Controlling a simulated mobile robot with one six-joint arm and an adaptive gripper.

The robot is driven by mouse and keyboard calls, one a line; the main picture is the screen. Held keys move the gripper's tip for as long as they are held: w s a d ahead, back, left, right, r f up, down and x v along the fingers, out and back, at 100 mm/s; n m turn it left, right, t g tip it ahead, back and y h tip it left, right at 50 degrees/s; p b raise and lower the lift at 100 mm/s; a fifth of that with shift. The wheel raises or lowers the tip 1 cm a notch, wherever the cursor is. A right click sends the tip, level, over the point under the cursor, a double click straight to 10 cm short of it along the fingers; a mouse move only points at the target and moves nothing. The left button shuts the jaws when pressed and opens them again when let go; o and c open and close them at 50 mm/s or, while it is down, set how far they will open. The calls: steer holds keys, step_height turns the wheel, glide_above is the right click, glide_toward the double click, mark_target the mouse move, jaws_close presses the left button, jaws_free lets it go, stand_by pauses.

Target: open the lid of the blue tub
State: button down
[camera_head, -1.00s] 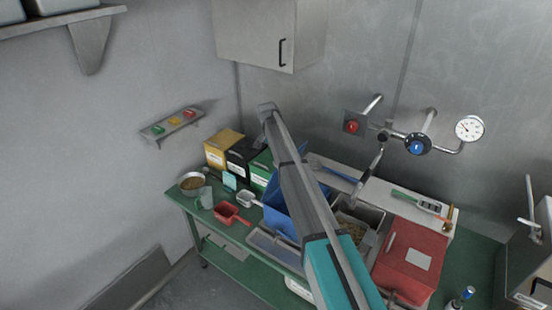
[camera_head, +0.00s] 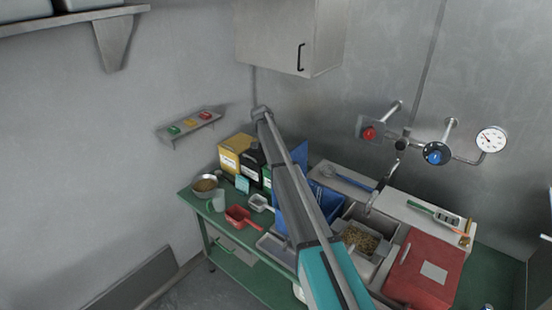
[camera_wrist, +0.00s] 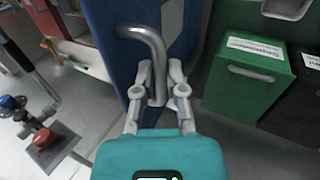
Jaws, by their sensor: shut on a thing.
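The blue tub (camera_head: 330,203) stands on the green bench in the head view, partly hidden behind my arm. Its blue lid (camera_head: 301,154) stands raised, with an edge showing beside my arm. In the wrist view the lid (camera_wrist: 112,45) is a tilted blue panel carrying a bent metal handle (camera_wrist: 158,50). My gripper (camera_wrist: 160,78) is shut on this handle, with one finger on each side. The head view does not show my fingers.
A green container (camera_wrist: 250,85) stands close to the right of my gripper in the wrist view. A red-lidded bin (camera_head: 425,268) and an open bin of beans (camera_head: 361,240) lie right of the tub. Red and blue valve knobs (camera_head: 368,133) project from the wall.

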steer(key=shift+w+d+r, duration=0.1)
steer(key=shift+w+d, duration=0.05)
steer(key=shift+d, duration=0.15)
steer(key=c, duration=0.7)
jaws_free()
steer(key=shift+s, duration=0.2)
steer(key=shift+s+a, duration=0.2)
